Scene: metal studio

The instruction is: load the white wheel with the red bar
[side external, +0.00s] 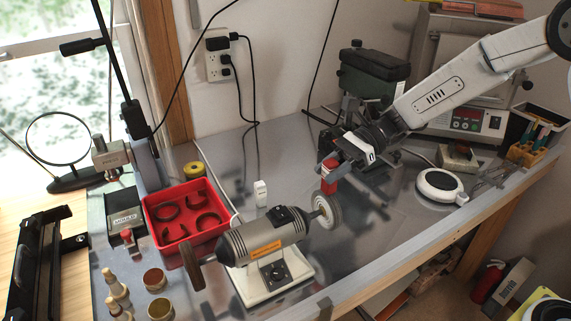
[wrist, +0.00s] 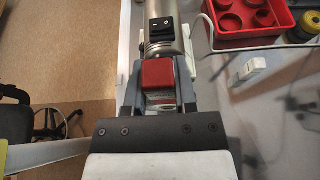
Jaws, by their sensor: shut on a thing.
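The red bar (side external: 329,172) is held upright between the fingers of my gripper (side external: 337,158), which is shut on it. In the wrist view the red bar (wrist: 158,74) sits between the two grey fingers of my gripper (wrist: 158,88). The white wheel (side external: 327,213) is on the right-hand shaft of the grey polishing motor (side external: 262,240). The bar's lower end is at the wheel's upper rim in the side view; I cannot tell whether they touch. The wheel is mostly hidden in the wrist view, behind the bar and fingers.
A dark wheel (side external: 194,264) is on the motor's left shaft. A red tray (side external: 187,240) with rings stands left of the motor. A white round device (side external: 440,187) lies to the right, and a green-black machine (side external: 372,80) stands behind. The bench front right is clear.

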